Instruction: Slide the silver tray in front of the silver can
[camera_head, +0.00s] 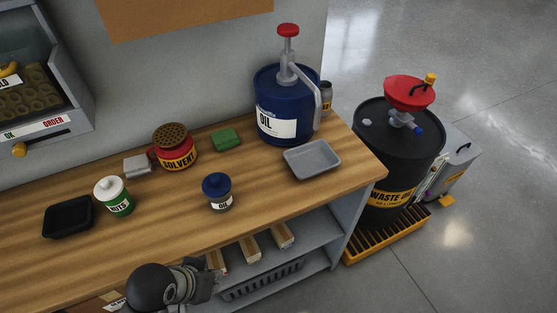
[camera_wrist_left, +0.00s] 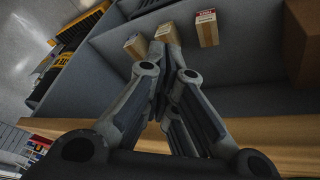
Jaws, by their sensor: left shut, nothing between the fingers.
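The silver tray (camera_head: 312,160) is a shallow grey rectangular dish lying flat near the right end of the wooden workbench, in front of the blue oil drum. A small grey can (camera_head: 326,97), which looks like the silver can, stands behind the tray at the bench's back right; the drum and its pump partly hide it. My left gripper (camera_head: 213,270) is at the bench's front edge, low and well left of the tray. In the left wrist view its fingers (camera_wrist_left: 161,48) come together, shut and empty. My right gripper is in neither view.
The wooden bench (camera_head: 270,195) is clear between the blue-lidded jar (camera_head: 217,192) and the tray. The blue oil drum (camera_head: 275,105) stands close behind the tray. A green sponge (camera_head: 226,139) and red solvent can (camera_head: 175,148) are further left. A black waste-oil barrel (camera_head: 390,160) stands beyond the right edge.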

